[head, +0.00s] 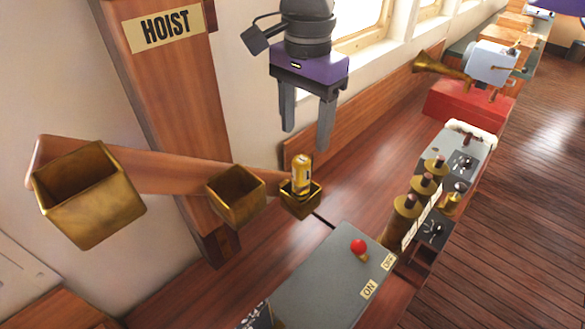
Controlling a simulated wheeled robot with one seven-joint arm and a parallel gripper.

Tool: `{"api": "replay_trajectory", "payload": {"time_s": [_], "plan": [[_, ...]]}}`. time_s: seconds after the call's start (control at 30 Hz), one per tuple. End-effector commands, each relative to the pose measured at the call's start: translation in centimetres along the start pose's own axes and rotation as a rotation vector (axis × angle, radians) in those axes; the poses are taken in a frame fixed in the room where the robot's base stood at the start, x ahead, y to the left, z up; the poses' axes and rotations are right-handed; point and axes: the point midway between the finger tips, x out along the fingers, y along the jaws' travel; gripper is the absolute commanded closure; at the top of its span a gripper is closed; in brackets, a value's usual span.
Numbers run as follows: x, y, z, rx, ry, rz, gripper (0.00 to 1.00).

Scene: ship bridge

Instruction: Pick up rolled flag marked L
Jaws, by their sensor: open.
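A small yellow roll (301,172), which looks like the rolled flag, stands upright in the small brass holder (301,204) at the right end of a wooden arm. Its lower part is hidden inside the holder. A marking shows on its side, but it is too small to read. My gripper (306,137) is open and empty, with its fingers pointing down. In the head view its fingertips appear just above the roll, apart from it; I cannot tell the exact depth between them.
Two larger brass boxes, a middle one (236,196) and a left one (88,195), hang along the wooden arm (135,170). A wooden post labelled HOIST (165,80) stands behind. A grey panel (325,280) with a red-knobbed lever (358,246) lies below right.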

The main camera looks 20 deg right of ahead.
Motion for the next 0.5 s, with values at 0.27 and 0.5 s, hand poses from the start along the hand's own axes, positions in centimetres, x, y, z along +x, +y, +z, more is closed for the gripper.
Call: {"api": "replay_trajectory", "payload": {"time_s": [0.27,0.5], "plan": [[2.5,0.1,0.1,-0.001,0.000,0.002,0.41],[5.3,0.2,0.7,-0.002,-0.002,0.003,0.41]]}}
